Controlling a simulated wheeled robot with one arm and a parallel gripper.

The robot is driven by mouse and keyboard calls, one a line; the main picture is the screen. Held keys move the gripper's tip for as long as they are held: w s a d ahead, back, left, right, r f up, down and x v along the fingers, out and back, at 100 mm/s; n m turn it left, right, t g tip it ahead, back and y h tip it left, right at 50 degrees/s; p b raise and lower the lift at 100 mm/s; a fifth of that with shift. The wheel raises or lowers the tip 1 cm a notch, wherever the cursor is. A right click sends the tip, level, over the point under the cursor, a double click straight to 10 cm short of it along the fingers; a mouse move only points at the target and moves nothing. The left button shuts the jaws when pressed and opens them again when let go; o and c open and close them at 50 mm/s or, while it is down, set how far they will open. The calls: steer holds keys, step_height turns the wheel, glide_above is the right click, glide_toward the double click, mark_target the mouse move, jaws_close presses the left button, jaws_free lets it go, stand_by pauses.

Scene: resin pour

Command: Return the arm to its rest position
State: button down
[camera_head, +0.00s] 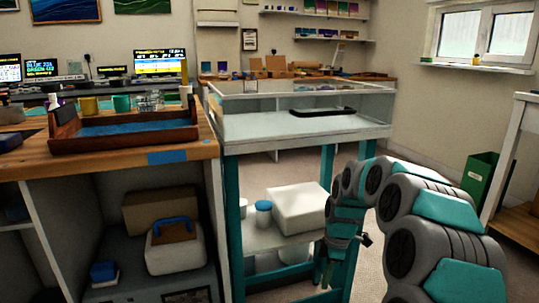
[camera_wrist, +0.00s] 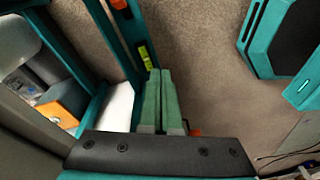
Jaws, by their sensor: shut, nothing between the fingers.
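My arm (camera_head: 400,205) rises from the lower right of the head view, bends over and hangs down in front of the teal-framed white table. My gripper (camera_head: 325,278) points down at the end of it, close to the table's right front leg in the picture. In the wrist view my gripper (camera_wrist: 160,76) shows two green fingers side by side, shut with nothing between them. Carpet lies beyond the fingertips. I cannot tell whether the gripper touches the table frame.
The white table (camera_head: 285,128) carries a dark flat object (camera_head: 322,111). Its lower shelf holds a white box (camera_head: 298,208) and a blue-lidded tub (camera_head: 263,212). A wooden bench (camera_head: 120,158) with a wooden tray (camera_head: 60,146) stands left. A green bin (camera_head: 480,185) stands right. Carpet between is open.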

steer(key=s+a+r+m+p, duration=0.2)
steer(key=s+r+m, duration=0.1)
steer(key=s+r, duration=0.45)
steer(key=s+r+m+p, duration=0.2)
steer(key=s+m, duration=0.5)
steer(key=s, duration=0.8)
steer(key=s+d+r+m+g+h+p, duration=0.1)
steer(key=s+r+m, duration=0.4)
steer(key=s, duration=1.1)
steer(key=shift+m+p, duration=0.75)
steer(key=shift+m, duration=0.25)
steer(key=shift+d, duration=0.1)
